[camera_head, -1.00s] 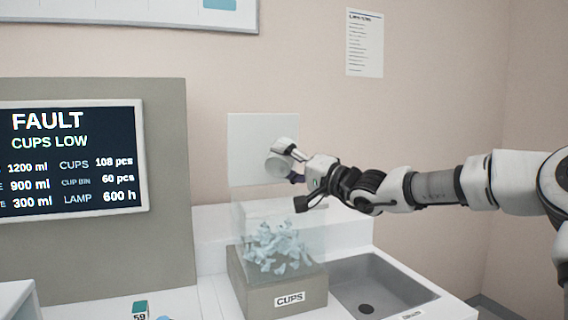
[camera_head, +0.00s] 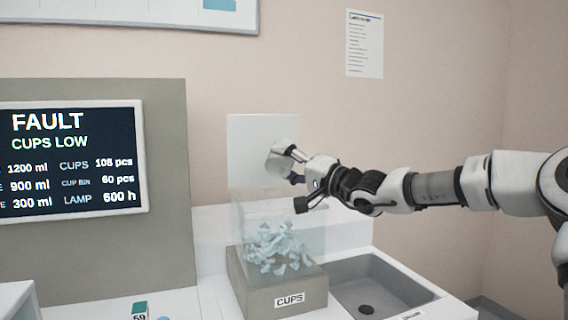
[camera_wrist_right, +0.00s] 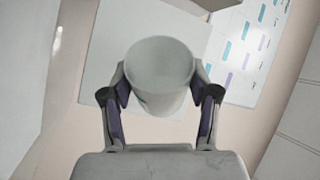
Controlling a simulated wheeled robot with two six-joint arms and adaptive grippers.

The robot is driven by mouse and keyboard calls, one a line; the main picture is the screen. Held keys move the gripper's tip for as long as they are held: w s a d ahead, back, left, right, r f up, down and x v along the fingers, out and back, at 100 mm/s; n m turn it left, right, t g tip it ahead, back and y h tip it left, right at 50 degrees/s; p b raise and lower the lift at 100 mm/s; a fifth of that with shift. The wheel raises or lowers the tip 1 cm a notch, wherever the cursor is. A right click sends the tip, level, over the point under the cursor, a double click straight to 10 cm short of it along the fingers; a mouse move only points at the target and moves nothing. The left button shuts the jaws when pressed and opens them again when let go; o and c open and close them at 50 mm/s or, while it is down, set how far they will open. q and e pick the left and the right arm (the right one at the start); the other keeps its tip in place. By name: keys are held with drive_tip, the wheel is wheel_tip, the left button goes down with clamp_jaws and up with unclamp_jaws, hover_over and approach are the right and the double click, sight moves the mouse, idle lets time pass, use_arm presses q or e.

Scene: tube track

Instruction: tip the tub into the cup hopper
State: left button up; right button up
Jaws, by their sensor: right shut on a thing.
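The cup hopper (camera_head: 285,292) is a grey-brown box labelled CUPS with a clear bin above it. Pale blue cups (camera_head: 276,248) lie heaped inside the clear bin. My right gripper (camera_head: 296,167) is above the hopper and is shut on the tub (camera_head: 280,161), a small whitish round container held tilted. In the right wrist view the tub (camera_wrist_right: 159,74) sits between both fingers, and its inside looks empty. A pale flat panel (camera_head: 250,140), perhaps the hopper's raised lid, stands behind the tub. My left gripper is not in view.
A grey sink (camera_head: 375,285) is right of the hopper. A screen (camera_head: 70,160) reading FAULT, CUPS LOW is on the left. A small teal-topped item (camera_head: 139,309) stands at the front. Paper (camera_head: 364,43) hangs on the wall.

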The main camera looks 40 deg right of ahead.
idle(0.5)
wheel_tip(320, 180, up, 4)
drive_tip(key=p, duration=0.4)
drive_tip(key=shift+r, duration=0.1)
drive_tip(key=shift+m+p, duration=0.3)
drive_tip(key=shift+p, duration=0.25)
drive_tip(key=shift+m+h+p, duration=0.5)
drive_tip(key=shift+m+p, duration=0.45)
drive_tip(key=shift+m, duration=0.05)
drive_tip(key=shift+f+m+g+p, duration=0.2)
drive_tip(key=shift+m+g+p, duration=0.1)
drive_tip(key=shift+m+g, duration=0.1)
drive_tip(key=shift+d+f+m, duration=0.1)
drive_tip(key=shift+f+m, duration=0.15)
drive_tip(key=shift+m, duration=0.15)
